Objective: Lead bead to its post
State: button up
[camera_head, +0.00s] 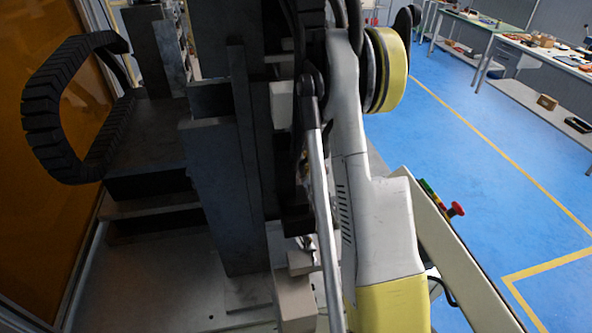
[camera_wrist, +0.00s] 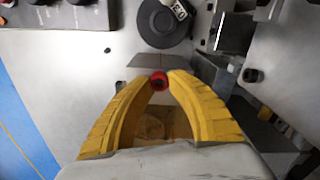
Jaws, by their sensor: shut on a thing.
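A thin reddish line, perhaps the lead, runs up from the bead across a grey plate (camera_wrist: 143,61). I cannot make out for certain which part is the post. In the head view, my arm covers the middle, and neither the gripper nor the bead can be seen.
A dark round disc (camera_wrist: 160,24) with a white marked piece lies just beyond the fingertips. Dark metal blocks (camera_wrist: 236,32) stand at the right, and a dark control box (camera_wrist: 62,14) at upper left. In the head view, a dark machine column (camera_head: 222,190) stands left of my arm.

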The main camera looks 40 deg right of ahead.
jog(key=shift+f, duration=0.35)
jog(key=shift+c, duration=0.2)
jog(key=o, duration=0.8)
notch_tip(320, 180, up, 12)
jog(key=shift+r, duration=0.1)
